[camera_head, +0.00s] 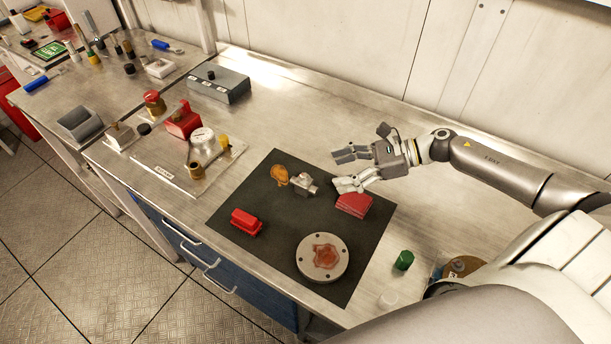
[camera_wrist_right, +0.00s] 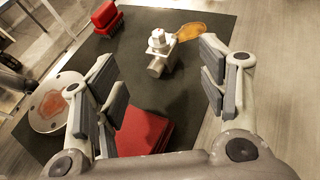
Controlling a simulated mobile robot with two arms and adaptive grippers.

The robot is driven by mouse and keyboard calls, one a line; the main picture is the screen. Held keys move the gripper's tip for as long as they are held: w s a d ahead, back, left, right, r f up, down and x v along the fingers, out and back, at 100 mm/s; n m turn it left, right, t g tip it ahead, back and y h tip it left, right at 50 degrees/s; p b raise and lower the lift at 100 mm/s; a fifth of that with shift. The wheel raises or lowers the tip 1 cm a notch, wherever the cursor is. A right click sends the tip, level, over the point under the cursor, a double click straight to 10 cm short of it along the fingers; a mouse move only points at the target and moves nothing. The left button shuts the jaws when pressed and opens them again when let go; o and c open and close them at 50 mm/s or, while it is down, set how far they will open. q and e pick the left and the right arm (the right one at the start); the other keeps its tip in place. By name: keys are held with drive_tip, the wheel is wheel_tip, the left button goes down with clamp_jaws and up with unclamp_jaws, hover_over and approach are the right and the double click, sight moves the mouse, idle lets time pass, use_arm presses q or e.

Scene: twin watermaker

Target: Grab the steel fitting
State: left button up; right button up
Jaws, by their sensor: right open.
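The steel fitting (camera_head: 304,184) is a small silvery piece lying on the dark mat (camera_head: 262,210). It touches or nearly touches an orange-brown oval piece (camera_head: 279,175). In the right wrist view the fitting (camera_wrist_right: 158,52) shows ahead of the fingers, roughly midway between them. My right gripper (camera_head: 348,170) is open and empty, just to the right of the fitting in the head view. In the right wrist view its two fingers (camera_wrist_right: 160,85) stand wide apart. My left gripper is not in view.
A red stack of pads (camera_head: 354,204) lies close under my right gripper. A red brush-like block (camera_head: 246,222) and a round steel flange (camera_head: 322,257) also lie on the mat. A green cap (camera_head: 403,260) stands on the bench at right. A gauge assembly (camera_head: 202,143) stands at left.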

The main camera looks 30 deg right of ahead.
sight(308, 177)
drive_tip(key=p+x, duration=0.1)
drive_tip(key=x, duration=0.2)
drive_tip(key=shift+w+a+r, duration=0.1)
drive_tip(key=shift+a, duration=0.15)
drive_tip(key=shift+w+a, duration=0.15)
drive_tip(key=shift+w+a+f, duration=0.1)
drive_tip(key=shift+f, duration=0.2)
drive_tip(key=p+x, duration=0.3)
drive_tip(key=x, duration=0.1)
drive_tip(key=shift+a+r, duration=0.2)
drive_tip(key=shift+r, duration=0.05)
drive_tip(key=shift+w+a+f, duration=0.25)
drive_tip(key=shift+a+f, duration=0.05)
drive_tip(key=shift+a, duration=0.05)
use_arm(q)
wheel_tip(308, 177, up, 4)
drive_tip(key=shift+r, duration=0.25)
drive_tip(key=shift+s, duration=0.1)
use_arm(e)
drive_tip(key=shift+c, duration=0.5)
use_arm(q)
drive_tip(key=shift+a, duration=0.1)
use_arm(e)
drive_tip(key=c, duration=1.2)
